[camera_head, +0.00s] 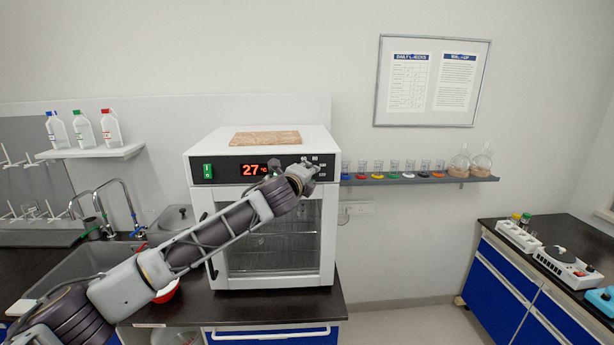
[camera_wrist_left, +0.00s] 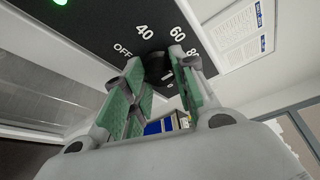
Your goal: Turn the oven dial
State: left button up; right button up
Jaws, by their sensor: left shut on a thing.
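The oven (camera_head: 222,260) is a white box with a glass door on the dark counter. Its black front panel (camera_head: 228,168) has a green switch at the left and a red display reading 27 °C. My left arm reaches across the oven front, with my left gripper (camera_head: 306,168) at the panel's right part. In the left wrist view, the black round dial (camera_wrist_left: 157,64) sits between the green-padded fingers of my left gripper (camera_wrist_left: 160,78), which is shut on it. Marks OFF, 40, 60 and 80 surround the dial. The head view hides the dial behind the gripper. My right gripper is out of view.
A brown board (camera_head: 265,138) lies on the oven's top. A sink (camera_head: 75,275) with taps is at the left. A wall shelf (camera_head: 420,181) with beakers and flasks is right of the oven. A second bench (camera_head: 520,290) with devices stands at the far right.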

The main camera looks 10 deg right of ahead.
pick_arm(q)
jog(key=shift+d+m+g+y, duration=0.15)
jog(key=shift+m+g+y, duration=0.5)
jog(key=shift+m, duration=1.05)
jog(key=o, duration=1)
jog(key=shift+o, duration=0.2)
jog(key=shift+s+r, duration=0.1)
jog(key=shift+s, duration=0.05)
jog(key=v, duration=1.1)
jog(key=shift+s, duration=0.4)
